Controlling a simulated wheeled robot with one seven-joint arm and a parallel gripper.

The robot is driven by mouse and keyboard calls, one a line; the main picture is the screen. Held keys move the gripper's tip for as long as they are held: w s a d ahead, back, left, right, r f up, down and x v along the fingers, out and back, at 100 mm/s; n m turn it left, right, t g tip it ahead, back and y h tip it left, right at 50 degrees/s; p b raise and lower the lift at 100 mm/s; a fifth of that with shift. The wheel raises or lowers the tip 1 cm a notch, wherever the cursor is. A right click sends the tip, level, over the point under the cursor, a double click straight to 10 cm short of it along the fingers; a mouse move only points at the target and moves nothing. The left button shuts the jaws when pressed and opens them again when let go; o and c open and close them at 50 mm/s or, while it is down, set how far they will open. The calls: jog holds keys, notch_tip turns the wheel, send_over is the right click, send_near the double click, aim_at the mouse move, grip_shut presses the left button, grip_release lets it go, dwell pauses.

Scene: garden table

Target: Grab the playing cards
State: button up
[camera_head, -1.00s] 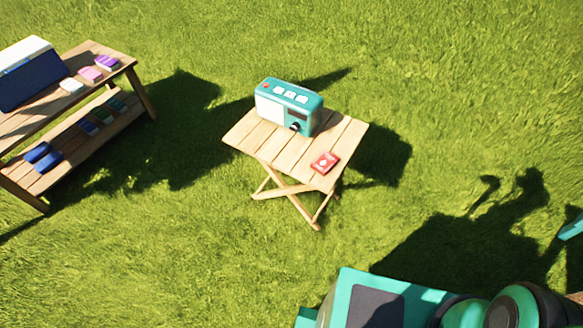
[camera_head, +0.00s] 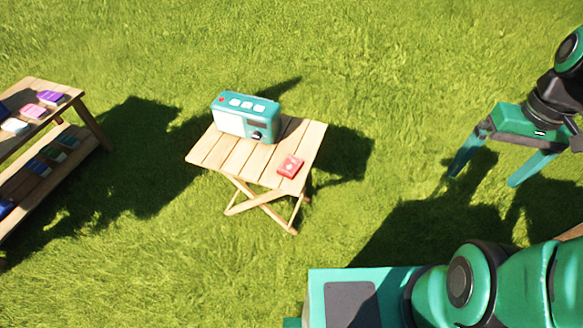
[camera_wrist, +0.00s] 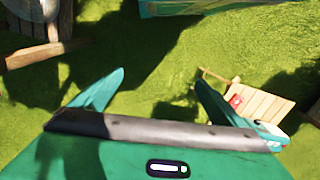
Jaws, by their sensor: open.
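The playing cards (camera_head: 290,166) are a small red pack lying on the right front part of a small folding wooden table (camera_head: 233,158). They also show in the wrist view (camera_wrist: 236,101), small, just beyond one fingertip. My gripper (camera_head: 487,176) is open and empty, with two teal fingers pointing down, over the grass well to the right of the table. In the wrist view my gripper (camera_wrist: 150,95) has its fingers spread wide with only grass between them.
A teal and white radio (camera_head: 246,117) stands on the back of the small table, left of the cards. A two-level wooden bench (camera_head: 90,118) with several small boxes is at the far left. Open grass lies between my gripper and the small table.

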jog(key=w+a+f+n+y, duration=0.1)
jog(key=w+a+f+n, duration=0.2)
jog(key=w+f+n, duration=0.4)
jog(key=n+t+y, duration=0.6)
jog(key=n+y, duration=0.1)
jog(key=y, duration=0.4)
send_near(292, 166)
jog(key=a, duration=0.1)
jog(key=w+a+f, duration=0.1)
jog(key=shift+w+a+f+t, duration=0.15)
jog(key=shift+a+f+t, duration=0.15)
jog(key=shift+a+t, duration=0.1)
jog(key=shift+h, duration=0.3)
jog(key=shift+x, duration=2.6)
jog(key=shift+a+r, duration=0.15)
jog(key=shift+r, duration=0.05)
jog(key=shift+c, duration=0.6)
jog(key=c, duration=1.1)
